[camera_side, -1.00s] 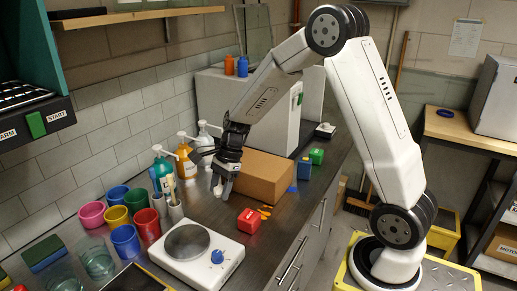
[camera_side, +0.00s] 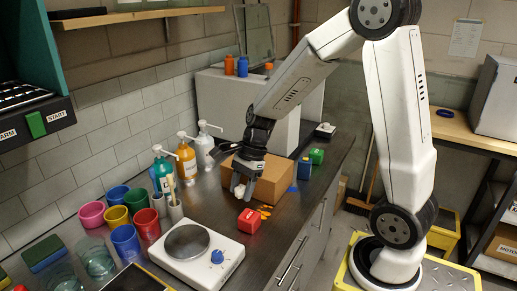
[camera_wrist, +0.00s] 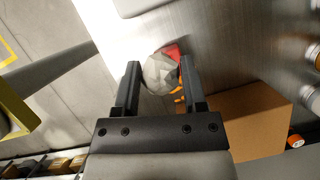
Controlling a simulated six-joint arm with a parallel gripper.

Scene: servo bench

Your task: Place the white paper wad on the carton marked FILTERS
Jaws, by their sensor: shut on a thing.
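My gripper (camera_side: 243,185) is shut on the white paper wad (camera_side: 239,190), holding it in front of the near left side of a brown carton (camera_side: 275,182). In the wrist view the wad (camera_wrist: 160,73) sits between the two fingertips (camera_wrist: 160,65). The carton (camera_wrist: 250,115) stands on the dark bench; in the wrist view it is to the right of the fingers. No FILTERS marking is readable on it. My gripper covers part of the carton in the side view.
A red block (camera_side: 249,221) lies on the bench below the gripper, with orange pieces (camera_side: 264,209) beside it. Pump bottles (camera_side: 186,160) stand to the left along the wall. A white scale-like device (camera_side: 196,250) and several coloured cups (camera_side: 116,217) stand nearer the camera.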

